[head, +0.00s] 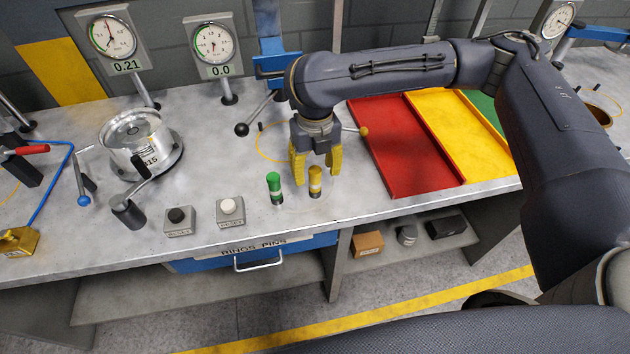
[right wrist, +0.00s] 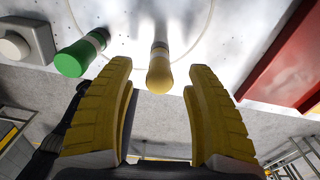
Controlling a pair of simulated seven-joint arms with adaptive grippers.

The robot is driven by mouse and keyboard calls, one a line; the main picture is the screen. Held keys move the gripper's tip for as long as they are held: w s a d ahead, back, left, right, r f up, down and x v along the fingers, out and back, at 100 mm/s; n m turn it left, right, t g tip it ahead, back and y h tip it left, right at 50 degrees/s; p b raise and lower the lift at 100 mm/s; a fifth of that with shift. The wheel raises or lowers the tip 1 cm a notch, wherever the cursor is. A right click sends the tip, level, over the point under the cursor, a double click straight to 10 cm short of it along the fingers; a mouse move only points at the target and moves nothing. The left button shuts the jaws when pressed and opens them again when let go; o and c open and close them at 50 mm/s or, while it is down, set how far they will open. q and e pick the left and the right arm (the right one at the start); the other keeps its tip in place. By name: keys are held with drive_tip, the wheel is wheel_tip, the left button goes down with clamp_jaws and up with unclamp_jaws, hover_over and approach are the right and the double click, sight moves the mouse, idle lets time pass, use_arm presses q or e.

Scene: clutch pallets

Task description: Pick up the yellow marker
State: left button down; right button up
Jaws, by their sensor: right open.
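The yellow marker (head: 315,181) stands upright on the grey workbench near its front edge. It also shows in the right wrist view (right wrist: 160,70), ahead of and between my open fingers. A green marker (head: 274,187) stands upright just left of it; the right wrist view shows it too (right wrist: 80,55), outside the left finger. My right gripper (head: 316,176) has yellow fingers, open and pointing down, at the yellow marker. Whether the fingers touch it cannot be told. My left gripper is not in view.
Two button boxes, one black (head: 179,221) and one white (head: 230,209), sit left of the green marker. A red tray (head: 400,150) and a yellow tray (head: 460,135) lie to the right. A metal cylinder fixture (head: 135,140) and gauges (head: 113,38) stand at the left.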

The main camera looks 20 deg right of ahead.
sight(315, 187)
drive_tip(key=shift+f, duration=3.3)
clamp_jaws()
